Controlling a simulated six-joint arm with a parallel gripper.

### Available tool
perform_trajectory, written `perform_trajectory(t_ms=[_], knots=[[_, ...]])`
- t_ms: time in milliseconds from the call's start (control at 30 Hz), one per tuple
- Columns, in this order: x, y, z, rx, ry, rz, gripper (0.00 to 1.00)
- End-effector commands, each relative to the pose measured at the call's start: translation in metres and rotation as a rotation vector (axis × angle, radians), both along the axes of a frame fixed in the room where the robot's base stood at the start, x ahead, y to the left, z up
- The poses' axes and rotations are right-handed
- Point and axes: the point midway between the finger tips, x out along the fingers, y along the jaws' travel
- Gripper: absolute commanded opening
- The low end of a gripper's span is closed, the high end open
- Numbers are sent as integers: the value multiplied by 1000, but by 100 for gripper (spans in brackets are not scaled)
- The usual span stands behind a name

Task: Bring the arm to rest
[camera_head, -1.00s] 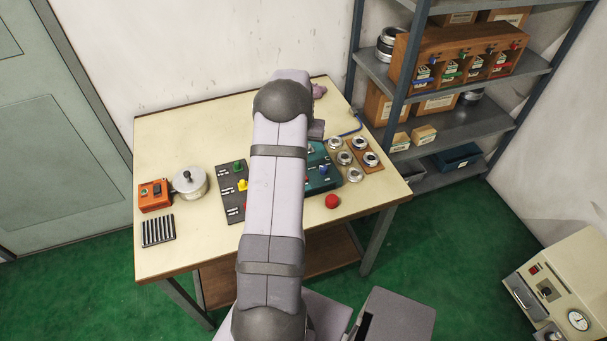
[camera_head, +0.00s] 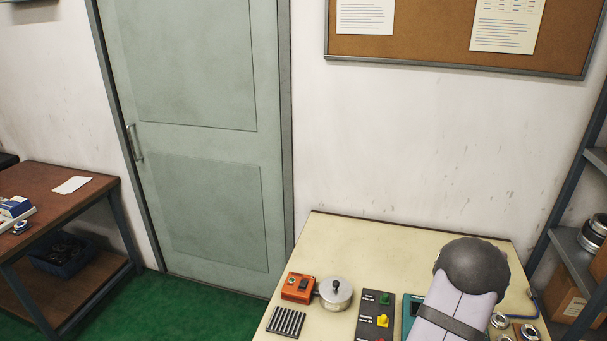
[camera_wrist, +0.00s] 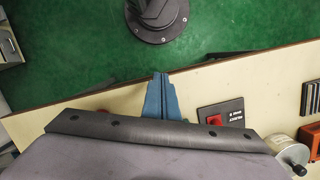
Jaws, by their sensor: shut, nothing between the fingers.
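My arm (camera_head: 455,300) shows in the head view as a pale link with a dark rounded joint, reaching over the right part of the cream workbench (camera_head: 350,240). The gripper is outside the head view. In the wrist view my gripper (camera_wrist: 162,77) has its blue fingers together with nothing between them. The fingers appear over the bench's front edge, with green floor beyond; their height above the bench is hard to judge.
Bearing rings (camera_head: 500,321) lie right of the arm. A shelf (camera_head: 575,250) stands at right, a brown table (camera_head: 60,205) at left.

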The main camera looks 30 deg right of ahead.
Motion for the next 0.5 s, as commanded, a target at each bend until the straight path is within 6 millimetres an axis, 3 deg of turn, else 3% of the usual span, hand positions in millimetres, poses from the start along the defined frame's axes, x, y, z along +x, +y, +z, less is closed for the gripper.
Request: perform_trajectory(t_ms=[100, 300, 500], knots=[[8, 65, 23, 48, 20, 113, 0], [18, 165, 63, 66, 37, 372, 0], [26, 233, 94, 16, 6, 653, 0]])
